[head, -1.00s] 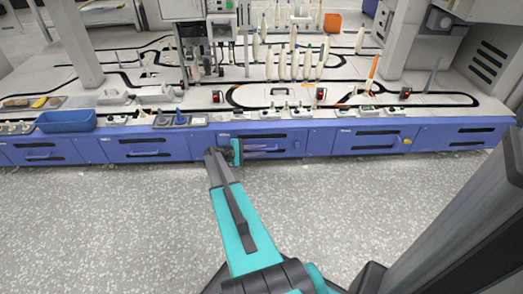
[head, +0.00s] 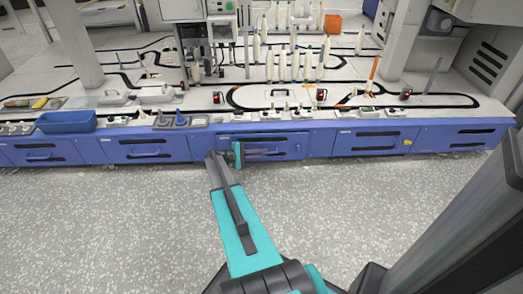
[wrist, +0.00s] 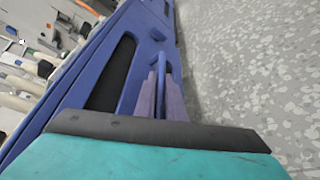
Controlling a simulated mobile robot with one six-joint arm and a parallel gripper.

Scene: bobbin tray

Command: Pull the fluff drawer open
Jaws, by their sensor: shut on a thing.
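The fluff drawer (head: 293,143) is a blue front with a dark slot in the long blue base, right of the middle-left. Its front looks slightly proud of the panels beside it. My gripper (head: 270,151) reaches it from the front, with its slim purplish fingers along the handle. In the wrist view, the fingers lie on both sides of the blue handle bar (wrist: 161,62), shut on it. The drawer front (wrist: 128,46) with its dark slot is left of the fingers. The inside of the drawer cannot be seen.
Other blue drawers stand on both sides, such as the left one (head: 125,149) and the right one (head: 352,149). A blue bin (head: 66,122), several white bobbins and a black track are on the machine top. The speckled floor (head: 120,225) in front is clear.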

